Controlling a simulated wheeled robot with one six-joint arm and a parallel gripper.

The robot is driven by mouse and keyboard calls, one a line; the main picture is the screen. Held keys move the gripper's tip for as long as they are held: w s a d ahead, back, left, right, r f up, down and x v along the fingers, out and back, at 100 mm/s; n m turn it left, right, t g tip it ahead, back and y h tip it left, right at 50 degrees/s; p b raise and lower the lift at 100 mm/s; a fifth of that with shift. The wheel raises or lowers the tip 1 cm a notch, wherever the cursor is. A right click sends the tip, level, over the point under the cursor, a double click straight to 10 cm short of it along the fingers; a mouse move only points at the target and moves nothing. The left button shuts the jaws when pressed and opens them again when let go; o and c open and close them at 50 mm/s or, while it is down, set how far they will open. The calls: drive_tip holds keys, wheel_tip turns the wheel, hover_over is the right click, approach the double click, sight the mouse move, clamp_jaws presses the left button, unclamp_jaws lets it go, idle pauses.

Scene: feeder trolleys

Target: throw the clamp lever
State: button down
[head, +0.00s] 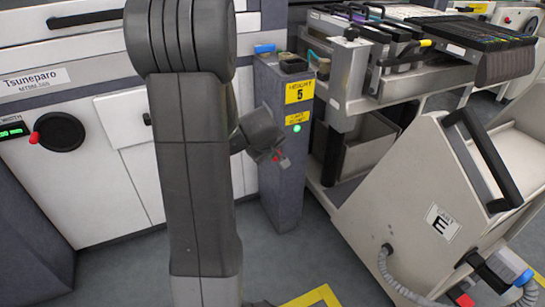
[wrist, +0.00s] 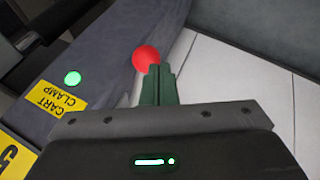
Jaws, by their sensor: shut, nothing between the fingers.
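The clamp lever shows as a round red knob (wrist: 146,57) just beyond my fingertips in the wrist view; its shaft is hidden. My gripper (wrist: 157,72) is shut and empty, its green fingers together at the knob's lower edge. I cannot tell whether they touch it. The yellow "CART CLAMP" label (wrist: 55,94) and a lit green lamp (wrist: 72,78) are on the grey post to the left. In the head view my gripper (head: 279,158) is small beside the post (head: 290,190), with bits of red near it.
A white machine (head: 80,180) with a black handwheel (head: 60,132) stands at the left. Cart E (head: 400,215), with a black handle (head: 485,160) and a grey hose (head: 395,275), stands right of the post. Grey floor with yellow marking (head: 312,298) lies in front.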

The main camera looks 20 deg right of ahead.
drive_tip(key=s+a+r, duration=0.2)
drive_tip(key=s, duration=0.7)
drive_tip(key=shift+a, duration=0.35)
drive_tip(key=w+d+f+b, duration=0.1)
drive_tip(key=w+d+f, duration=0.1)
drive_tip(key=w, duration=0.3)
drive_tip(key=w+d+f, duration=0.2)
drive_tip(key=w+f, duration=0.1)
drive_tip(key=w, duration=0.3)
drive_tip(key=shift+d+b, duration=0.2)
drive_tip(key=shift+b, duration=0.15)
drive_tip(key=shift+s, duration=0.1)
